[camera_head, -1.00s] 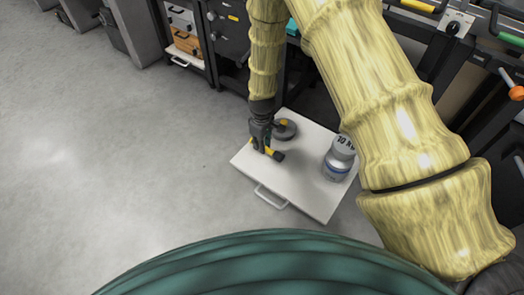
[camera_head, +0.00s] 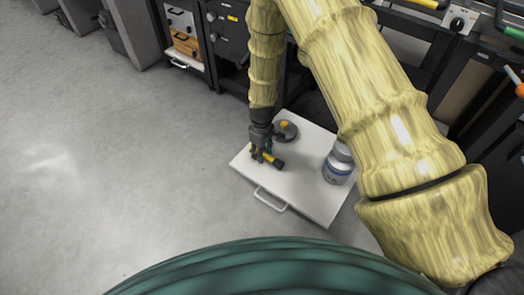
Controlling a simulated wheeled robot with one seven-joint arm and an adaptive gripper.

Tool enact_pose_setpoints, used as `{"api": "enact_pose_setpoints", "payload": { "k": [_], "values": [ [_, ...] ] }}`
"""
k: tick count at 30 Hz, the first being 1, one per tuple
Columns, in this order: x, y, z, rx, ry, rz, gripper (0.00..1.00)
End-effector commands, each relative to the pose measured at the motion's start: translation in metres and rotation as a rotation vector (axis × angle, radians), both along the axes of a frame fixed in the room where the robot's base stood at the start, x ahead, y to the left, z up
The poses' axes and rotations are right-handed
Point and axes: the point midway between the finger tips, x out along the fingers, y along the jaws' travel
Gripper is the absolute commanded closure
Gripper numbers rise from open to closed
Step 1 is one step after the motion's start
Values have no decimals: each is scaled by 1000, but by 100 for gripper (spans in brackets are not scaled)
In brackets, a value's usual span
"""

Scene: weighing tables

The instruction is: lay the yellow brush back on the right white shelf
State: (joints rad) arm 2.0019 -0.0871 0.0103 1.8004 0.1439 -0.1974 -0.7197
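The yellow brush (camera_head: 267,158) with a dark head shows at the left part of the white shelf (camera_head: 292,199), a pull-out board with a handle at its front. My gripper (camera_head: 259,156) points down over the brush, with its fingers at the brush's handle. The brush looks on or just above the board; I cannot tell which. The fingers are small and dark, so I cannot tell whether they are closed on the handle. Part of the handle is hidden by the gripper.
A grey round object with a yellow knob (camera_head: 285,129) stands behind the brush on the shelf. A grey jar (camera_head: 337,164) stands at the shelf's right, partly hidden by my arm. The shelf's front middle is clear. Another white shelf (camera_head: 184,59) is at the far left.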

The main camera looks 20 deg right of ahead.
Motion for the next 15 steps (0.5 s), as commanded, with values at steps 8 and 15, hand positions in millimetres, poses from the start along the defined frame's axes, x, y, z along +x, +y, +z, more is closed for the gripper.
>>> {"api": "enact_pose_setpoints", "payload": {
  "k": [8, 15],
  "values": [
    [0, 0, 1, 0, 0, 0, 61],
    [0, 0, 27, 0, -1, 1, 61]
  ]
}}
